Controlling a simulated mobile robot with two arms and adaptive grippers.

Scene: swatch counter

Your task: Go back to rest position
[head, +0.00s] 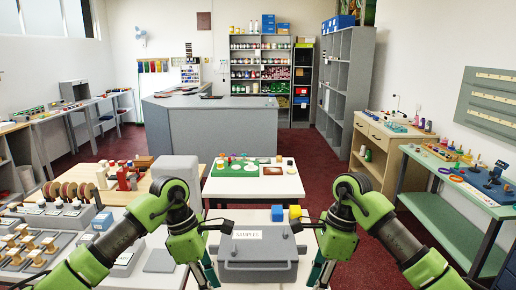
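My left gripper (206,273) hangs at the bottom of the head view, at the left side of a grey case with a white label reading SAMPLES (260,270). My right gripper (320,273) hangs at the right side of the same case. Both grippers point down, and nothing shows held in either. Their fingertips are small and partly cut by the lower edge, so how far they are open is unclear. I cannot tell whether either gripper touches the case.
A white table (285,186) with a green board (245,170) stands ahead. A wooden-topped table (68,193) is left, a green bench (449,168) right. Dark red floor (318,150) is open beyond.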

